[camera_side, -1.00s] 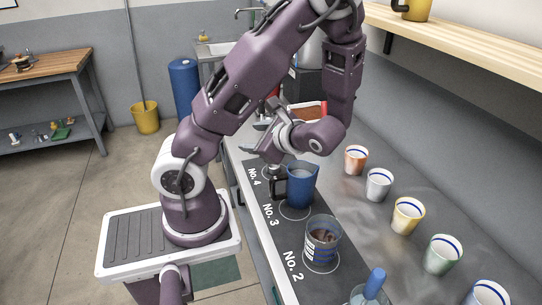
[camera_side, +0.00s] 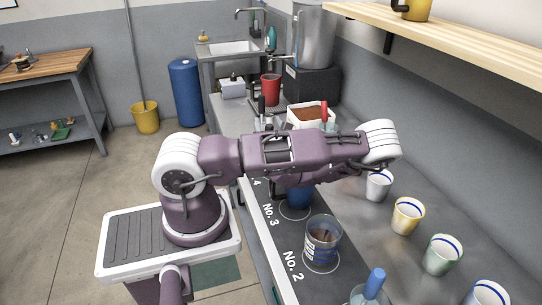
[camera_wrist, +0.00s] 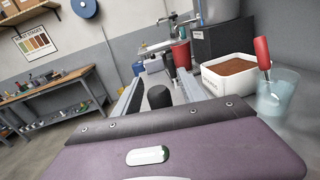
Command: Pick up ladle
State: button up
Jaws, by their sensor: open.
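No ladle bowl is visible, so I cannot tell for sure which thing is the ladle. A red-handled tool (camera_wrist: 262,53) stands in a clear beaker (camera_wrist: 276,98) at the right of the wrist view; its red handle also shows behind my arm in the side view (camera_side: 324,110). A dark rounded knob (camera_wrist: 158,96) shows between my fingers, apart from both; what it belongs to is hidden. My gripper (camera_wrist: 160,90) is open, pointing along the counter towards the sink.
A white tub of brown grounds (camera_wrist: 229,74) stands left of the beaker. A red cup (camera_side: 270,88) is behind. A blue pitcher (camera_side: 299,197) and a labelled canister (camera_side: 322,242) stand on the numbered mat.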

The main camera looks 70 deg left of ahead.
grip_shut()
